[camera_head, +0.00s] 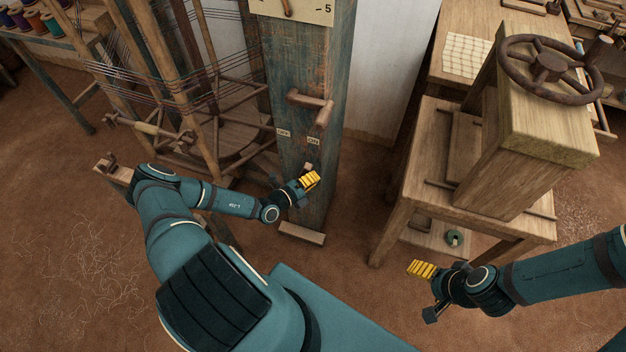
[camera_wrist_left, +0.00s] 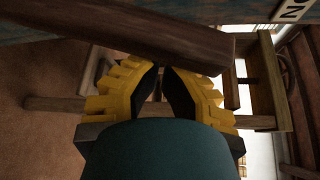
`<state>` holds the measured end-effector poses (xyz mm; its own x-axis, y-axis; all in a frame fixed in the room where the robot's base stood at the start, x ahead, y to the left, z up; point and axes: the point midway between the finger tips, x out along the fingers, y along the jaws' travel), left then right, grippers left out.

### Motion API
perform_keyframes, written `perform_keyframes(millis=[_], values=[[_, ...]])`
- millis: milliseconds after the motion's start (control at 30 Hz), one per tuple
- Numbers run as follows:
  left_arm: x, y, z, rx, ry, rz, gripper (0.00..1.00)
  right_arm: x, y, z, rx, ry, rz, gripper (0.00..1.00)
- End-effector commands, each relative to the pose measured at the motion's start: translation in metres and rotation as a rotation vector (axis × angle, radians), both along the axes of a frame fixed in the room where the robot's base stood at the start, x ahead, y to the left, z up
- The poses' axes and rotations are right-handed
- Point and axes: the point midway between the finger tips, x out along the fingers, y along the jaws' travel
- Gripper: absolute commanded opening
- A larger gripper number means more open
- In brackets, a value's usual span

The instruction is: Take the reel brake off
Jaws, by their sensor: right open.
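A wooden brake handle (camera_head: 312,105) stands out from the blue-green post (camera_head: 302,72), its end above two small labels (camera_head: 313,140). My left gripper (camera_head: 309,181) is lower, close to the post's face, just under a small wooden end (camera_head: 308,167). In the left wrist view its fingertips (camera_wrist_left: 160,70) come together at the lower edge of a dark wooden bar (camera_wrist_left: 150,38); nothing shows clamped between them. I cannot tell whether they touch the bar. Part of an "ON" label (camera_wrist_left: 293,10) shows there. My right gripper (camera_head: 424,275) is open and empty, away from the post.
A wooden stand (camera_head: 470,180) with a dark handwheel (camera_head: 548,65) is at the right. A loom frame with threads (camera_head: 180,60) is left of the post. A table with spools (camera_head: 35,22) is at the far left. The floor between post and stand is clear.

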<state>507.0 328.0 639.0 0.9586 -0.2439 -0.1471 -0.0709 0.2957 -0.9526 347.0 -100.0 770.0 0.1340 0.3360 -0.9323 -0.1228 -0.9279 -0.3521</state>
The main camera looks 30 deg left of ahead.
Motion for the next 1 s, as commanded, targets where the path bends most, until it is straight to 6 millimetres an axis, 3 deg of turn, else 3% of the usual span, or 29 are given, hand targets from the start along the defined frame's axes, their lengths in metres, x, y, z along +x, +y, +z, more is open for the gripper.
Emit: perform_keyframes(millis=[567,1000], values=[[-0.004,0.016,0.005,-0.102,-0.025,0.002,0.00,-0.002,0.000,-0.018,0.001,0.005,0.005,0.76],[-0.011,0.049,0.014,-0.360,-0.088,0.002,0.00,0.004,0.000,-0.051,-0.002,-0.010,0.001,0.76]])
